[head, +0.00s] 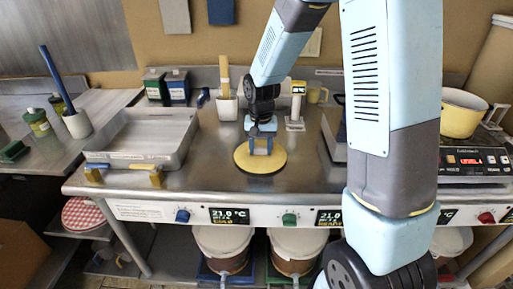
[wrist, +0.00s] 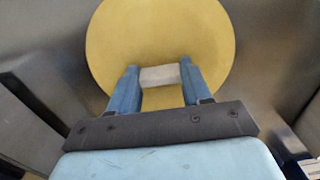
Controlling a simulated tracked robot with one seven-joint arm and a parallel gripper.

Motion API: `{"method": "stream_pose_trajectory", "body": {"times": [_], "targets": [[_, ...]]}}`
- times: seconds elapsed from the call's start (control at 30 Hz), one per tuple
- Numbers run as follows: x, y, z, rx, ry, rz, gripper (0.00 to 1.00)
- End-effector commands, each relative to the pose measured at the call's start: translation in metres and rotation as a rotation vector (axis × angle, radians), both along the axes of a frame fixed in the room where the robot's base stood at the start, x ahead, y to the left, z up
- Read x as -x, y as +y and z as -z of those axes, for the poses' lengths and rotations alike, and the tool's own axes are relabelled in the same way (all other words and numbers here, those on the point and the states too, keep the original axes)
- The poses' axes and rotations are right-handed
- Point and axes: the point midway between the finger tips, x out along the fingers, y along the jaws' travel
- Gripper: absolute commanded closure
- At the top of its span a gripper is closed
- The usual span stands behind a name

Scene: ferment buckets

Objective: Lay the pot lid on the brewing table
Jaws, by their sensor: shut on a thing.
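The pot lid (head: 273,164) is a round yellow disc in the middle of the steel brewing table (head: 218,172). My gripper (head: 261,150) is over it, pointing down, with its blue fingers at the lid's centre. In the wrist view the lid (wrist: 160,40) fills the upper middle, and my gripper (wrist: 158,76) is shut on its pale grey knob. The lid looks level and at or very near the tabletop; I cannot tell whether it touches.
A steel tray (head: 150,140) stands to the left on the table. A white pot with a yellow tool (head: 227,105) and a white stand (head: 296,110) are behind the lid. A yellow pot (head: 460,112) is at right on a cooker. Bare steel surrounds the lid.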

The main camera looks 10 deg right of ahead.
Motion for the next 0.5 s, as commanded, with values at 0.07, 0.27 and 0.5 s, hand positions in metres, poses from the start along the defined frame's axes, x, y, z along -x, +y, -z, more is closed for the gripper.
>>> {"method": "stream_pose_trajectory", "body": {"times": [0.07, 0.27, 0.5], "targets": [[0.0001, 0.0, 0.0013, 0.0, 0.0, 0.0, 0.85], [0.0002, 0.0001, 0.0014, 0.0, 0.0, -0.001, 0.34], [0.0002, 0.0004, 0.0013, 0.0, 0.0, -0.001, 0.26]]}}
